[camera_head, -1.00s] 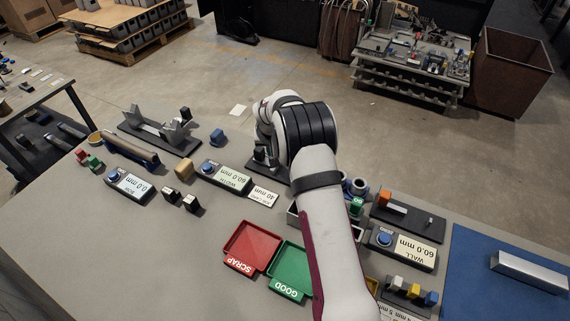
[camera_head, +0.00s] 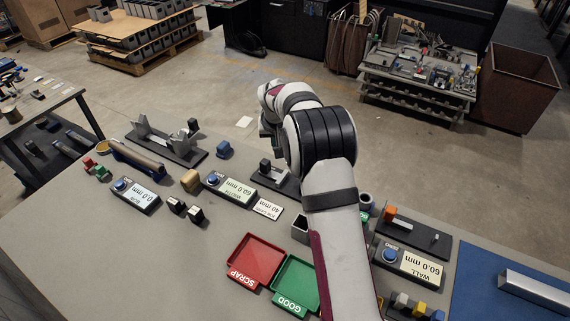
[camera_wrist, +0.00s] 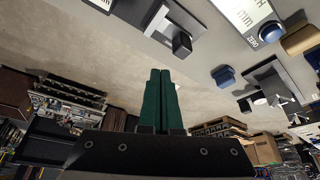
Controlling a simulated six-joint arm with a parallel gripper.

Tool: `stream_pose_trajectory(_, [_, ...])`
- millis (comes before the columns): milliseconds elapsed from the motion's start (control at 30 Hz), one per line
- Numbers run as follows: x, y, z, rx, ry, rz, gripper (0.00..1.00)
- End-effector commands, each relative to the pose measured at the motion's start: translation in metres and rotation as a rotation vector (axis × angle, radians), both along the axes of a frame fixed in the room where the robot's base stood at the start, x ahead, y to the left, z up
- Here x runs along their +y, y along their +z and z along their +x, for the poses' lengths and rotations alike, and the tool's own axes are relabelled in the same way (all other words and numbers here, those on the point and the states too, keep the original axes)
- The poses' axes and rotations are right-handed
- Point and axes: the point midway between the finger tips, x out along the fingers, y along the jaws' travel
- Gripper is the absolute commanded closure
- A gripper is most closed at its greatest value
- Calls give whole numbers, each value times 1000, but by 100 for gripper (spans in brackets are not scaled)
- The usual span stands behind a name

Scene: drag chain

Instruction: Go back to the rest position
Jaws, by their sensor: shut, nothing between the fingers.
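My gripper shows in the wrist view (camera_wrist: 160,75) as two dark green fingers pressed together with nothing between them. It is raised and points out over the far edge of the table and the floor beyond. In the head view my white and black arm reaches up from the bottom, and its wrist hides most of the gripper. The red SCRAP tray (camera_head: 256,261) and the green GOOD tray (camera_head: 296,285) lie on the table left of my forearm, both empty.
Gauges with displays stand on the grey table: WIDTH (camera_head: 229,187), WALL (camera_head: 408,262) and one at the left (camera_head: 136,194). A fixture with grey uprights (camera_head: 165,143) stands at the far left. A blue mat (camera_head: 500,265) covers the right side. The table's front left is clear.

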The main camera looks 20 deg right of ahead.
Motion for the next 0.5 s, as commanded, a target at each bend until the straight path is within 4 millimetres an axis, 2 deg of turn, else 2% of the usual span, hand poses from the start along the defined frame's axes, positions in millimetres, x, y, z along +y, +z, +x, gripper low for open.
stream_pose_trajectory(133, [1,3,-3,2,-1,2,100])
stream_pose_trajectory(167, [2,8,-8,8,-6,7,100])
stream_pose_trajectory(233, [9,33,-36,33,-21,27,100])
stream_pose_trajectory(267, [14,47,-55,52,-32,41,100])
stream_pose_trajectory(300, [22,66,-89,83,-48,65,100])
stream_pose_trajectory(367, [34,91,-148,137,-74,104,100])
stream_pose_trajectory(400, [42,103,-189,172,-93,129,100])
stream_pose_trajectory(467, [54,112,-250,227,-118,170,100])
stream_pose_trajectory(500, [62,115,-289,259,-132,193,100])
